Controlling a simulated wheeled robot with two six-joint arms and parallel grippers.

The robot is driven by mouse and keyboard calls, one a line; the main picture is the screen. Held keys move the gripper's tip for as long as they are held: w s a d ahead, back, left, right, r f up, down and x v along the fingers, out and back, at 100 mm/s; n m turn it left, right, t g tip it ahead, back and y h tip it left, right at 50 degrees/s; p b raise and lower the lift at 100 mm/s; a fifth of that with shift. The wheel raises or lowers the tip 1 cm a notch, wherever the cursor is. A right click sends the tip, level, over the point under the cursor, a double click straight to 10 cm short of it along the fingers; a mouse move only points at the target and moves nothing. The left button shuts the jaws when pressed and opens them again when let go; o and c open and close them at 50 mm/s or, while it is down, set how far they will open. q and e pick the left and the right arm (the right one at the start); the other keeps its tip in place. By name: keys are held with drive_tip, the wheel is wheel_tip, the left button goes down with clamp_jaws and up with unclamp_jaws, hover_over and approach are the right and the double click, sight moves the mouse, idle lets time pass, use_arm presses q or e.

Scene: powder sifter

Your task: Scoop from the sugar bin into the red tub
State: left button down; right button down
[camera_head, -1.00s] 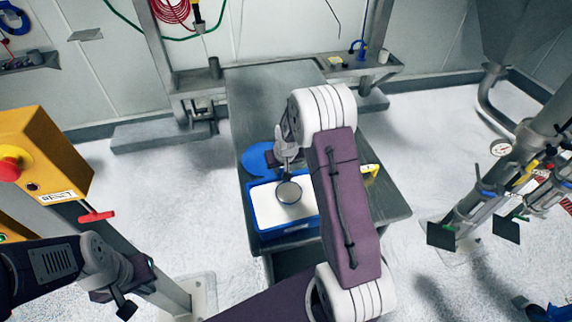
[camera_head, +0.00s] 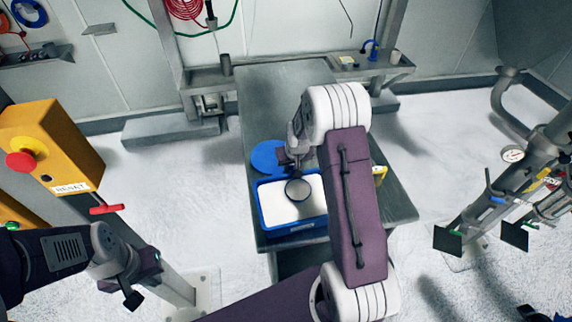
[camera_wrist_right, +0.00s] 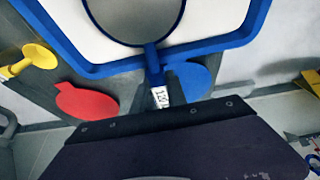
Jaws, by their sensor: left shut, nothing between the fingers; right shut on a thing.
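The blue-rimmed bin (camera_head: 265,222) of white sugar stands on the near part of the grey table. My right gripper (camera_head: 291,160) is shut on the handle of a round scoop (camera_head: 298,190) with a dark blue rim. The scoop's bowl is over the far part of the sugar; I cannot tell whether it touches it. In the right wrist view the labelled handle (camera_wrist_right: 155,75) runs into the right gripper (camera_wrist_right: 161,98). My left gripper (camera_head: 132,298) is shut and empty, at lower left away from the table. No red tub is clearly visible.
A blue disc (camera_head: 266,156) lies behind the bin. In the right wrist view, a flat red piece (camera_wrist_right: 87,102) and a yellow scoop-like piece (camera_wrist_right: 38,56) lie beside the bin. A yellow RESET box (camera_head: 60,150) stands at left. The table's far part (camera_head: 285,90) looks clear.

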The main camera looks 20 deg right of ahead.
drive_tip(key=shift+r+p, duration=2.4)
drive_tip(key=shift+r, duration=1)
